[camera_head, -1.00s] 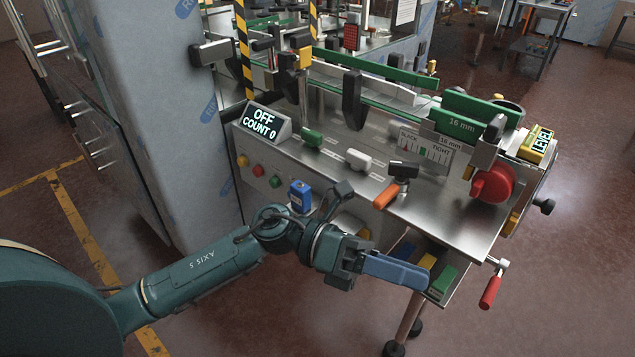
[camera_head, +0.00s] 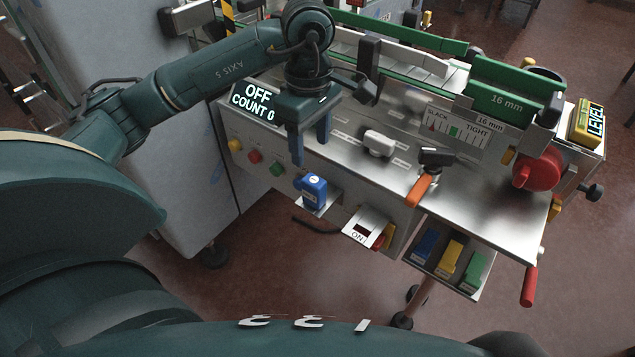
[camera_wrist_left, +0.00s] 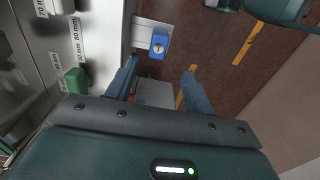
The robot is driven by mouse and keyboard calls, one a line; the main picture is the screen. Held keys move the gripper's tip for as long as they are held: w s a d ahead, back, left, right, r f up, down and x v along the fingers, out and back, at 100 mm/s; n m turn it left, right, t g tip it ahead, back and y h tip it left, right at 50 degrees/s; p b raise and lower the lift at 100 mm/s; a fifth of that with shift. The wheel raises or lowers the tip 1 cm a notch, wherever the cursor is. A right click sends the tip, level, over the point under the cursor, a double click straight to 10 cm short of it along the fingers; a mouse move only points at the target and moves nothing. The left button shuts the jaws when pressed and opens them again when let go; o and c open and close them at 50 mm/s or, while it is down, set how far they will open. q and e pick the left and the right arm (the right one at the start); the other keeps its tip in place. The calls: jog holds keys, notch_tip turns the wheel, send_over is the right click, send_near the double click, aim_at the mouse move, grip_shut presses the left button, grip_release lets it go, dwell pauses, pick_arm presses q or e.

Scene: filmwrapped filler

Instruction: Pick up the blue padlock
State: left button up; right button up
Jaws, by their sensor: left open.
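The blue padlock (camera_head: 314,190) sits on a small metal shelf on the front of the machine, below the edge of the steel top. It also shows in the left wrist view (camera_wrist_left: 159,43), ahead of the fingers and between their lines. My left gripper (camera_head: 310,143) points down above and slightly behind the padlock in the head view, with a gap between them. Its two blue fingers are apart and nothing is between them; they also show in the left wrist view (camera_wrist_left: 160,80). My right gripper is not in view.
The small metal shelf (camera_head: 325,203) juts from the front panel. An OFF/COUNT 0 display (camera_head: 254,98), an orange-handled lever (camera_head: 418,190) and a white block (camera_head: 379,143) are nearby. An ON switch box (camera_head: 364,228) and a tray with coloured blocks (camera_head: 449,257) sit lower right.

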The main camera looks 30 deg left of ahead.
aim_at(314, 180)
pick_arm(q)
notch_tip(314, 180, down, 8)
jog(key=shift+r+p, duration=0.25)
jog(key=shift+p, duration=0.15)
jog(key=shift+d+f, duration=0.1)
jog(key=shift+f, duration=0.4)
notch_tip(314, 180, down, 4)
jog(key=shift+w+d+r+p, duration=0.1)
jog(key=shift+r+p, duration=0.05)
jog(key=shift+p, duration=0.5)
jog(key=shift+f, duration=0.4)
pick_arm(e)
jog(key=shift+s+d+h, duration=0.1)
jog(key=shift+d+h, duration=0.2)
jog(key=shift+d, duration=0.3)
pick_arm(q)
jog(key=c, duration=1.1)
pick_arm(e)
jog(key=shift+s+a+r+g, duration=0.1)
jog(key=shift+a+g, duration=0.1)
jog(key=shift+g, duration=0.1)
pick_arm(q)
jog(key=shift+r, duration=0.1)
jog(key=shift+c, duration=0.2)
